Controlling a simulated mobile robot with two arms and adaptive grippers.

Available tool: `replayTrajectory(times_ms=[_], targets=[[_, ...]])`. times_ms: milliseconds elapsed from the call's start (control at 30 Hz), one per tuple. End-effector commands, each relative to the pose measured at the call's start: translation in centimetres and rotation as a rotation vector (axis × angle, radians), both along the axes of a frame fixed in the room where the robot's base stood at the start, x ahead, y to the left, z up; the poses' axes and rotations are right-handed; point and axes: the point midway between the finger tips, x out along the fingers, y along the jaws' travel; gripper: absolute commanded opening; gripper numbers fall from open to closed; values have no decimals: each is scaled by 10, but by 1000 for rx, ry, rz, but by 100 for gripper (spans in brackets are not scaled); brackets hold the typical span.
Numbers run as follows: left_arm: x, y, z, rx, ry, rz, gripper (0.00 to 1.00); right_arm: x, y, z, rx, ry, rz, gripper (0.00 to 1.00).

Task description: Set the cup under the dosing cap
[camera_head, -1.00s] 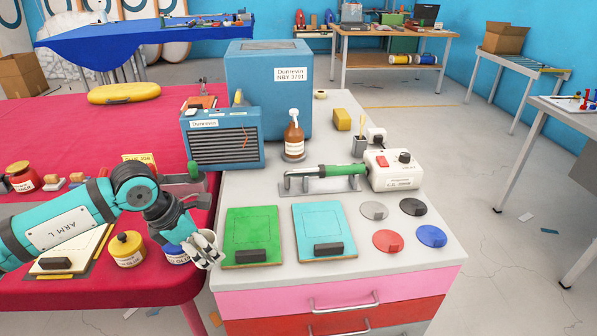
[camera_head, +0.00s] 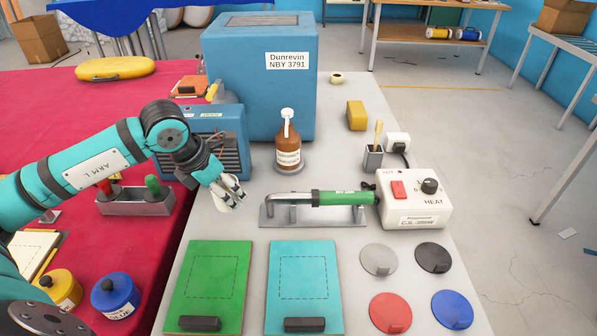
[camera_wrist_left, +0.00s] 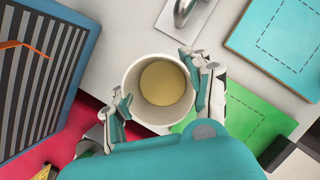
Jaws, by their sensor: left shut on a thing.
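The dosing cap is the white top (camera_head: 287,116) of a brown bottle (camera_head: 288,148), upright on a round grey base in front of the big blue box. My left gripper (camera_head: 236,194) is shut on a white cup (camera_head: 224,204), to the left of and nearer than the bottle. The gripper hides much of the cup in the head view. In the left wrist view the cup (camera_wrist_left: 134,78) is between the fingers (camera_wrist_left: 161,88), with its mouth toward the camera and a yellowish round bottom or content inside. The right gripper is not in view.
A green-handled sealing iron (camera_head: 340,198) lies on a metal stand right of the cup, beside a white heat box (camera_head: 415,200). A blue slatted unit (camera_head: 232,140) stands behind my gripper. Green (camera_head: 208,285) and turquoise (camera_head: 303,285) boards lie in front.

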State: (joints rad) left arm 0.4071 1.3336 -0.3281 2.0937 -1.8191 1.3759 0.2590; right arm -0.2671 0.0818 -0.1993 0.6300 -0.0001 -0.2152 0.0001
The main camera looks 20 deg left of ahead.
Motion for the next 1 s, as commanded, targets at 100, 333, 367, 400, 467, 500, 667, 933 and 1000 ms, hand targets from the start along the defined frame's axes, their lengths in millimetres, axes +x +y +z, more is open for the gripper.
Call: replayTrajectory(times_ms=[100, 333, 367, 400, 467, 500, 667, 933, 1000], targets=[[11, -4, 3, -7, -3, 0, 12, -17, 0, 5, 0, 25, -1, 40], [58, -23, 6, -9, -3, -3, 12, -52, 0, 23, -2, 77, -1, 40], [66, -25, 6, -10, -3, -1, 12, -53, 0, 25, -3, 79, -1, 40], [75, -29, 6, -8, -3, -3, 12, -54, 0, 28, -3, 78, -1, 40], [90, -33, 5, -7, -2, -1, 12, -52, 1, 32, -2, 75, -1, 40], [99, -37, 5, -7, -1, -1, 12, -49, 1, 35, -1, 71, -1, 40], [130, -47, 3, -4, -1, -2, 12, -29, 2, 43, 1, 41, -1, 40], [163, -57, 1, -2, 1, 0, 12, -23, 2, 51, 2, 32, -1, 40], [170, -60, 1, -2, 2, -2, 12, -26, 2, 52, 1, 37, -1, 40]])
